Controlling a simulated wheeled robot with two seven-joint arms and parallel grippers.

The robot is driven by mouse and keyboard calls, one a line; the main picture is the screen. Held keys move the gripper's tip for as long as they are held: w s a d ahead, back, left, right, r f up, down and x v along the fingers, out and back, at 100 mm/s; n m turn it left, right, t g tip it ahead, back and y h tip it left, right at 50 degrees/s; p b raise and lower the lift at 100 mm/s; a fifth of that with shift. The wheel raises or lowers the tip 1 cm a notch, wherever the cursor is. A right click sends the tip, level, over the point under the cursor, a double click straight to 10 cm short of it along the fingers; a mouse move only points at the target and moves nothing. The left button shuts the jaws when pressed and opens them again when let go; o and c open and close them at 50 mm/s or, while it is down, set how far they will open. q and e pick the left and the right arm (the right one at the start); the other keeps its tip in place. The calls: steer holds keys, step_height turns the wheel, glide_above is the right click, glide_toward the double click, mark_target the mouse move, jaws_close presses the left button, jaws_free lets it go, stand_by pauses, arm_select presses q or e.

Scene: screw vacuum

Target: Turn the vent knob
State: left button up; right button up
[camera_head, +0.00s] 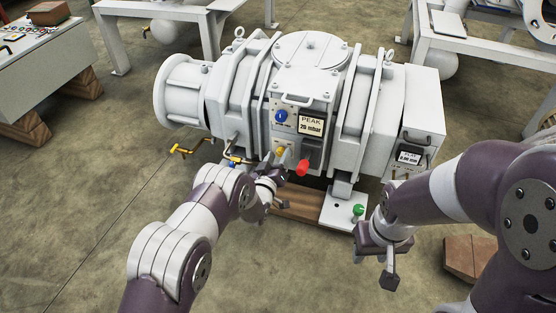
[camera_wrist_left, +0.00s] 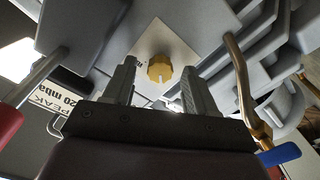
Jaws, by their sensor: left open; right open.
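A small yellow knob (camera_head: 281,151) sits on a pale plate low on the front of the grey vacuum pump (camera_head: 311,60). In the left wrist view the gold-yellow knob (camera_wrist_left: 160,69) stands out from its plate, whose label is mostly hidden. My left gripper (camera_head: 275,189) is just below and in front of the knob. In its wrist view the left gripper (camera_wrist_left: 159,80) is open, with the knob between and beyond the fingertips; I see no contact. My right gripper (camera_head: 374,268) is open and empty, low at the right, away from the pump front.
A blue knob (camera_head: 281,116) and a PEAK display (camera_head: 311,125) are above the yellow knob. A red handle (camera_head: 302,168) is close on its right. A brass pipe (camera_wrist_left: 241,85) stands near the left gripper's fingers. A green knob (camera_head: 358,210) is near my right gripper.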

arm_select(q)
jaws_close()
steer(key=shift+m, duration=0.3)
steer(key=m, duration=0.2)
steer(key=shift+m+p, duration=0.35)
steer(key=shift+m, duration=0.05)
steer(key=m, duration=0.4)
steer(key=shift+m+p, duration=0.3)
steer(key=shift+p, duration=0.05)
steer(key=m, duration=0.4)
steer(key=shift+m+p, duration=0.35)
steer(key=shift+m, duration=1.45)
steer(key=shift+f, duration=0.1)
